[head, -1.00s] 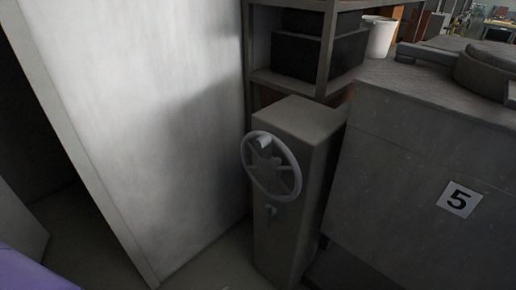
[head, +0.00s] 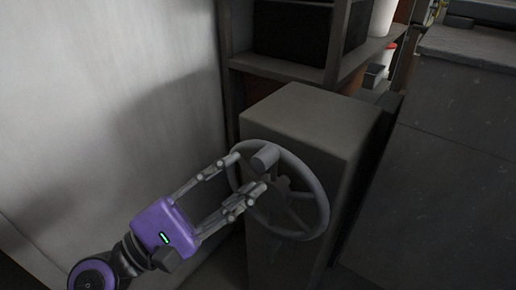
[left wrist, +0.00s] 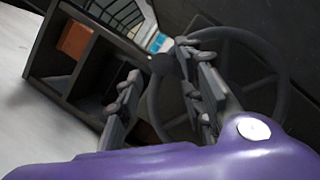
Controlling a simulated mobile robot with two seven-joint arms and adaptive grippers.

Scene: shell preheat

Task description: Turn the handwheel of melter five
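The grey spoked handwheel (head: 318,197) stands on the front of a grey pedestal (head: 308,112), with a short knob (head: 265,157) on its rim at the upper left. My left gripper (head: 250,172) is open at the wheel's left side. Its two fingers are spread, one near the knob and one lower, in front of the spokes. I cannot tell whether either finger touches the wheel. In the left wrist view the wheel (left wrist: 262,50) is behind and right of the open fingers (left wrist: 160,88). My right gripper is not in view. The number plate is out of the current view.
A large pale panel (head: 110,90) stands close on the left. The dark grey melter body (head: 450,170) is on the right. Shelves (head: 285,67) with a black box (head: 290,28) and a white bucket (head: 383,17) are behind the pedestal.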

